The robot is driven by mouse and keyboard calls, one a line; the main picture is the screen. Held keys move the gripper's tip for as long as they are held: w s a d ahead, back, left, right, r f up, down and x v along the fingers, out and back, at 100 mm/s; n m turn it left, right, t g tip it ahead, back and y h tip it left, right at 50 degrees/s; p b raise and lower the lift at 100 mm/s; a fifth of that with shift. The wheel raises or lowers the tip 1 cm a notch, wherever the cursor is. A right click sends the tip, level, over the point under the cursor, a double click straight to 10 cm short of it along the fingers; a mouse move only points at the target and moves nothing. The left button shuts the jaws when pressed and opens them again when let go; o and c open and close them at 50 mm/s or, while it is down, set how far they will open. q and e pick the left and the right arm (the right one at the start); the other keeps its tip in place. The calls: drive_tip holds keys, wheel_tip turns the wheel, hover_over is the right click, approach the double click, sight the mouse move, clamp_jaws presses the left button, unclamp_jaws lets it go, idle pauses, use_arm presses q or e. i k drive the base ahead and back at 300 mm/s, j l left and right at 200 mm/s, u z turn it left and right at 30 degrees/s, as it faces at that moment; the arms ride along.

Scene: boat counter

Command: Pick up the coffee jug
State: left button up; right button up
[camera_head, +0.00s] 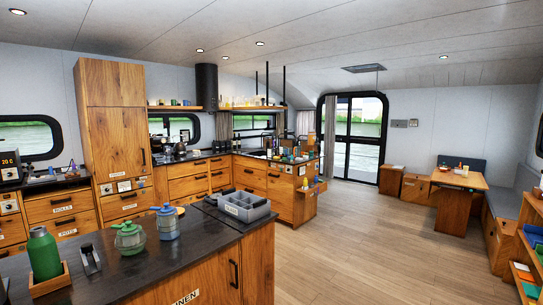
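A green flask-shaped jug (43,254) with a dark grip stands upright on the near dark counter at the lower left. It sits in a small wooden tray (50,283). It may be the coffee jug; no label tells me so. A dark kettle-like pot (180,149) stands on the far counter, too small to make out well. Neither of my grippers shows in the head view.
Beside the jug on the near counter (150,270) are a dark metal holder (89,259), a green lidded pot (130,237) and a blue lidded pot (167,221). A grey divided bin (244,206) stands at the counter's far end. The wooden floor (350,240) to the right is open.

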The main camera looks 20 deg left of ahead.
sight(270, 151)
drive_tip(key=i+j, duration=0.35)
drive_tip(key=i, duration=0.2)
drive_tip(key=i+j+u, duration=0.15)
drive_tip(key=i+j, duration=0.2)
drive_tip(key=i, duration=0.15)
drive_tip(key=i+j+z, duration=0.1)
drive_tip(key=i+z, duration=0.25)
drive_tip(key=i, duration=0.5)
drive_tip(key=i+z, duration=0.25)
drive_tip(key=i, duration=1.35)
drive_tip(key=i+u, duration=0.25)
drive_tip(key=i, duration=0.15)
drive_tip(key=i+u, duration=0.25)
drive_tip(key=i, duration=0.2)
drive_tip(key=i+u, duration=0.75)
drive_tip(key=u, duration=0.15)
drive_tip(key=i+j+u, duration=0.1)
drive_tip(key=i+u, duration=0.75)
drive_tip(key=k+l, duration=0.05)
